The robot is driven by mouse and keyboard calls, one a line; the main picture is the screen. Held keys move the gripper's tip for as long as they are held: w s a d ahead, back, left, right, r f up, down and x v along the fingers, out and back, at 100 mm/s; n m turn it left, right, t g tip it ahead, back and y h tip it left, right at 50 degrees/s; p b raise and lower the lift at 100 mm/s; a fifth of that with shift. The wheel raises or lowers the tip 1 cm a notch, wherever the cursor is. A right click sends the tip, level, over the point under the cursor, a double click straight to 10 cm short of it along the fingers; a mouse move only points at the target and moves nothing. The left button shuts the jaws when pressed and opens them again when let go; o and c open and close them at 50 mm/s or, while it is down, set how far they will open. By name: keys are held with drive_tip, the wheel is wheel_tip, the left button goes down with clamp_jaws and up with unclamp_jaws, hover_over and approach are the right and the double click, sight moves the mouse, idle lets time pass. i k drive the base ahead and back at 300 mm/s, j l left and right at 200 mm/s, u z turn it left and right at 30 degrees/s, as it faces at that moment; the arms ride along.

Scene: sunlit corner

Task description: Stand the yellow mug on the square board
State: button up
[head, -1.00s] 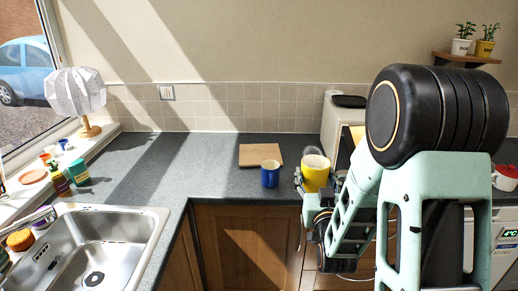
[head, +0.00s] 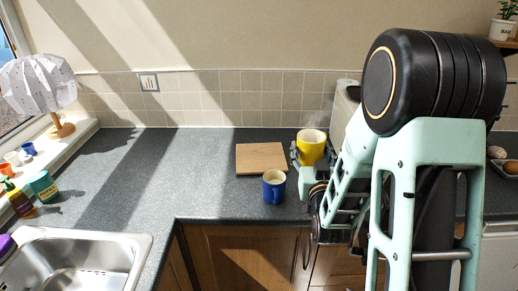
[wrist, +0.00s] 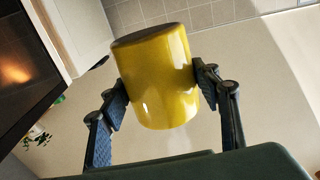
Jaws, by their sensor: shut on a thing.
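The yellow mug (head: 312,147) is held in my gripper (head: 308,160) above the counter, to the right of the square board. In the wrist view the mug (wrist: 155,75) sits between the two dark finger pads of my gripper (wrist: 160,88), which press on its sides. The square wooden board (head: 262,157) lies flat on the grey counter near the back wall, and its top is bare. The mug's handle is not clearly visible.
A blue mug (head: 274,187) stands on the counter in front of the board's right part. The sink (head: 85,262) is at the lower left. The counter (head: 190,165) left of the board is clear. A lamp (head: 40,90) stands on the windowsill.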

sight(267, 150)
drive_tip(key=i+j, duration=0.15)
drive_tip(key=i, duration=0.75)
